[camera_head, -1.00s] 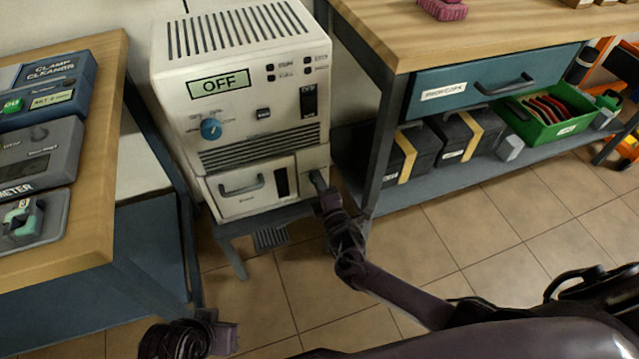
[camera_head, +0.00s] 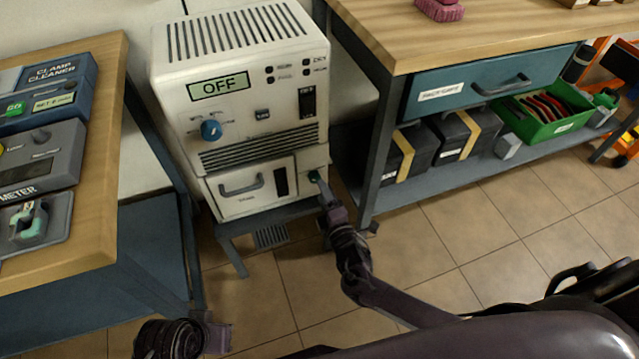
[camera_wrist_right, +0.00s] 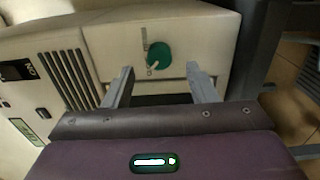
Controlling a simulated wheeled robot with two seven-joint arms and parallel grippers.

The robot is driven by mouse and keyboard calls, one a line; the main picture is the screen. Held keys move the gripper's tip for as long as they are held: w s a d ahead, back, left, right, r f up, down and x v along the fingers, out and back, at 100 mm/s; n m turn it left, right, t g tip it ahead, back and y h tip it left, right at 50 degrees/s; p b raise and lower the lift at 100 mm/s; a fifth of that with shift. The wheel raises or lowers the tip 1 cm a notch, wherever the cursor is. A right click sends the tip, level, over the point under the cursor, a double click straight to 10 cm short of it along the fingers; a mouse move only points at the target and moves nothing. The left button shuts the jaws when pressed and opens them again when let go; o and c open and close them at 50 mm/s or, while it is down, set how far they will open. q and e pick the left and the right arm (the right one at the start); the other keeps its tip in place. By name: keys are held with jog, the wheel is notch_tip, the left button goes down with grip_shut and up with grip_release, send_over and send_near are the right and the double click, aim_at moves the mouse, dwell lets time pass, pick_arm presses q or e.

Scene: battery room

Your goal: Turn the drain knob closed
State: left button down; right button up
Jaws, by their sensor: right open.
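The drain knob (camera_wrist_right: 159,56) is a round dark green knob with a pale pointer, on the lower right front of the cream machine (camera_head: 240,75). In the head view the knob (camera_head: 314,176) shows small, just past the fingertips. My right gripper (camera_head: 321,184) is at the machine's lower right corner. In the right wrist view its two fingers (camera_wrist_right: 158,80) are spread apart, with the knob between and beyond their tips, not gripped. My left gripper (camera_head: 217,335) is low at the bottom left, away from the machine; its jaws are unclear.
The machine display reads OFF, with a blue dial (camera_head: 211,130) below it. A drawer with a handle (camera_head: 241,187) is left of the drain knob. A workbench leg (camera_head: 378,150) stands close right of my right gripper. A wooden table (camera_head: 95,170) is at the left.

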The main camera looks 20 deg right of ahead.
pick_arm(q)
jog(key=shift+s+a+r+g, duration=0.2)
jog(key=shift+a+g, duration=0.1)
jog(key=shift+a, duration=0.1)
pick_arm(e)
jog(key=shift+s, duration=1.7)
